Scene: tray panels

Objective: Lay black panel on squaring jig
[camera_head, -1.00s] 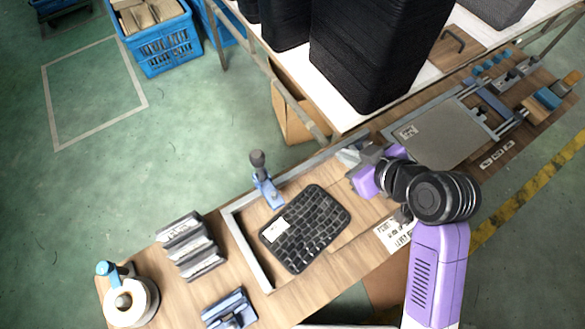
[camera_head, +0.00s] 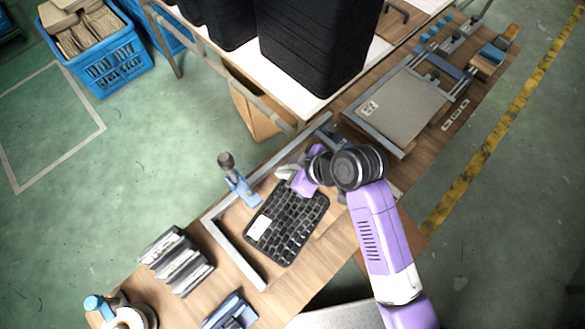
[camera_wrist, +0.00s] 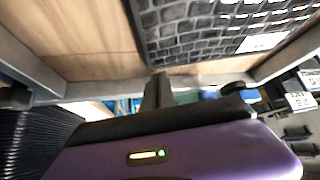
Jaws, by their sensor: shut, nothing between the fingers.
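The black panel (camera_head: 297,225), a grid of dark cells with a white label, lies on the wooden bench inside the L-shaped grey metal fence of the squaring jig (camera_head: 236,254). It looks flat, with a wood gap between it and the left rail. My gripper (camera_head: 284,173) is shut and empty, near the panel's far edge. The head view does not show whether it touches the panel. In the wrist view the fingers (camera_wrist: 158,90) are together just off the edge of the panel (camera_wrist: 190,22), with bare wood beside them.
A blue toggle clamp (camera_head: 240,186) with a dark knob stands at the fence's left. Grey slotted blocks (camera_head: 176,262), a tape roll and a blue tool are at the near left. A grey board on a fixture (camera_head: 405,105) is at the right. Tall black stacks (camera_head: 315,45) stand behind.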

